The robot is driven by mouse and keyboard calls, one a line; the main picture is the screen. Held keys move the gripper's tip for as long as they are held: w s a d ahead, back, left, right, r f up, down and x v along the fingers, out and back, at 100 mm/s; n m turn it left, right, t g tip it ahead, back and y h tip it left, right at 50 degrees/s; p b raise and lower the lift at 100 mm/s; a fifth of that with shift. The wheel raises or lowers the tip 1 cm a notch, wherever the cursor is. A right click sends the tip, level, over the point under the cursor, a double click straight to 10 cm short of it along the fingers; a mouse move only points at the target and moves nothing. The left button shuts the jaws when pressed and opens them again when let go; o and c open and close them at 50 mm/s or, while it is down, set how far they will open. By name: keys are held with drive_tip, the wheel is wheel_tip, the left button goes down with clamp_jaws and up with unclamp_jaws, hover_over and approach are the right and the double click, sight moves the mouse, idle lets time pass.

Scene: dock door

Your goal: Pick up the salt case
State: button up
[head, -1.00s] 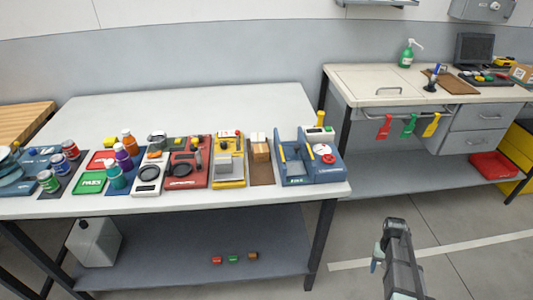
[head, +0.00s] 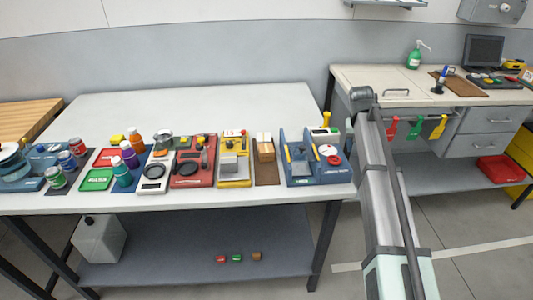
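I cannot make out which thing is the salt case, as no such label is readable at this size. A brown carton-like block with a pale top (head: 265,148) stands on a brown mat (head: 267,176) on the grey-white table (head: 225,105). My arm rises at the right of the view, in front of the gap between the table and the far bench. Its dark upper end looks like a joint. No gripper fingers show, so what my gripper holds is hidden.
On the table's front stand a blue station (head: 318,172), a yellow tray (head: 234,180), a red tray (head: 193,178), a white scale (head: 153,178) and several bottles and jars. Three small blocks (head: 237,258) and a white jug (head: 100,238) are on the lower shelf. The table's back is clear.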

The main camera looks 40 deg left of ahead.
drive_tip(key=shift+n+y, duration=0.3)
drive_tip(key=shift+n, duration=0.1)
drive_tip(key=a+r, duration=0.2)
drive_tip(key=s+a+r, duration=0.1)
drive_tip(key=a+r, duration=0.1)
drive_tip(key=a, duration=0.1)
drive_tip(key=s+a+r, duration=0.1)
drive_tip(key=a+r, duration=0.1)
drive_tip(key=shift+s+a, duration=0.25)
drive_tip(key=shift+a, duration=0.05)
drive_tip(key=s+a+r+n+g, duration=0.2)
drive_tip(key=s+a, duration=0.7)
drive_tip(key=a, duration=0.2)
drive_tip(key=r+n+g, duration=0.1)
hover_over(266, 148)
drive_tip(key=shift+y, duration=0.3)
wheel_tip(266, 148, down, 13)
drive_tip(key=shift+d, duration=0.15)
drive_tip(key=shift+c, duration=0.4)
drive_tip(key=c, duration=0.7)
